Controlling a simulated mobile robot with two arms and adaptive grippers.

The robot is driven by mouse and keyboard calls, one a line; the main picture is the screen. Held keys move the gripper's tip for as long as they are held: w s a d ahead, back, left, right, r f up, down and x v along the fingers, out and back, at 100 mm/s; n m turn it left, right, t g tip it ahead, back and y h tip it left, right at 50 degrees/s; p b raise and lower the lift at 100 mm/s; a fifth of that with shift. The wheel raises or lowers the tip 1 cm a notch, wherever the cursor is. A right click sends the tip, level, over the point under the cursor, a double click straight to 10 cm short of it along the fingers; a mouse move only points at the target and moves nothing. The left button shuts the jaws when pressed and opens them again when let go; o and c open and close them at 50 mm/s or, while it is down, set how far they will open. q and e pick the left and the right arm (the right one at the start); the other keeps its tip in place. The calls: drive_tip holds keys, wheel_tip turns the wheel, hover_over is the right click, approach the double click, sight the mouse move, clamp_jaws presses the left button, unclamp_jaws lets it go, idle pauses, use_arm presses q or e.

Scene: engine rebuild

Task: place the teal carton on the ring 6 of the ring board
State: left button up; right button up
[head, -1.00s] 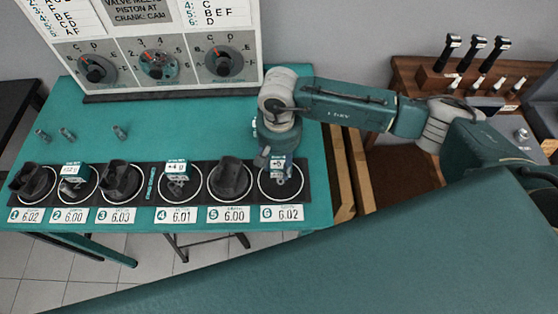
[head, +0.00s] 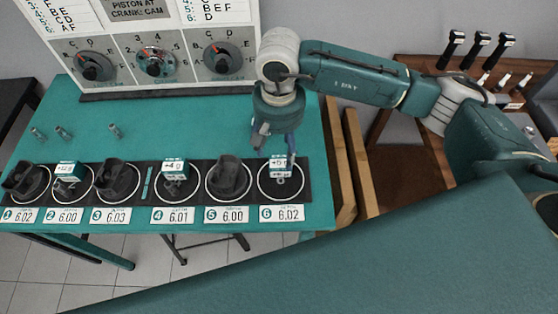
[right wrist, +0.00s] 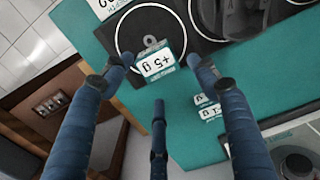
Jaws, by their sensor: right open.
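The teal carton (head: 278,165), with a white label reading "+5 g", stands inside ring 6 (head: 262,190) of the ring board (head: 304,178). My right gripper (head: 275,146) is open and empty, just above and behind the carton. In the right wrist view its fingers (right wrist: 160,72) are spread apart with the carton between and beyond their tips. Whether the carton's base lies flat is hard to tell. My left gripper is not in view.
Another teal carton marked "+4 g" (head: 174,168) stands in ring 4, and one (head: 67,169) in ring 2. Dark pistons fill rings 1, 3 and 5 (head: 229,176). Small metal pins (head: 115,130) lie on the green table, below the dial board (head: 155,60).

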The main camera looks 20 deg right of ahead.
sight(278, 161)
drive_tip(key=shift+r+b, duration=0.7)
drive_tip(key=shift+r, duration=2.2)
